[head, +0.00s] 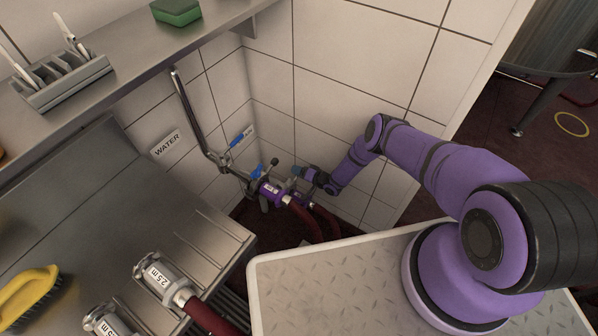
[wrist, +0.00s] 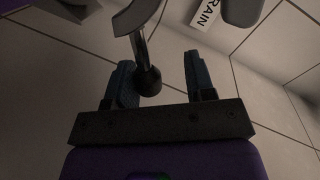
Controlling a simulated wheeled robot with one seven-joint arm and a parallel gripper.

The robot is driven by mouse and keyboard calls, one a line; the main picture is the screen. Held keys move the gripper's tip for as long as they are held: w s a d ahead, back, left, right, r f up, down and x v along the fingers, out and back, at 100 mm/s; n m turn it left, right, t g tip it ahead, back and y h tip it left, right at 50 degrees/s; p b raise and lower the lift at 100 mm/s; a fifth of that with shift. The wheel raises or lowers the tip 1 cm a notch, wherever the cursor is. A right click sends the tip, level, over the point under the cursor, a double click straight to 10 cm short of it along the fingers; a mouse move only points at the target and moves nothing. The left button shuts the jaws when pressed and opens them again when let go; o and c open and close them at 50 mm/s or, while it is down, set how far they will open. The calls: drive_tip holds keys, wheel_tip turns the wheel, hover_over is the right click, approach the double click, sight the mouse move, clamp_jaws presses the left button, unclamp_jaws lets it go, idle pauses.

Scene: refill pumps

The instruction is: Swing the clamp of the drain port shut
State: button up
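The drain port's label, reading "RAIN" in the part that shows, is at the top of the wrist view (wrist: 206,14). A metal arm with a dark ball knob (wrist: 147,80), which looks like the clamp's handle, reaches down between my gripper's fingers. My gripper (wrist: 160,78) is open, with blue-grey fingers on either side of the knob. The knob lies closer to the left finger; I cannot tell whether they touch. In the head view my gripper (head: 298,172) is low by the wall, right of the pipe fittings (head: 252,183). The clamp itself is too small there to make out.
A steel counter (head: 196,240) stands at left; tiled wall lies behind.

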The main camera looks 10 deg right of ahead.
drive_tip(key=v, duration=0.7)
drive_tip(key=shift+d, duration=0.2)
drive_tip(key=shift+s+r, duration=0.1)
idle(0.5)
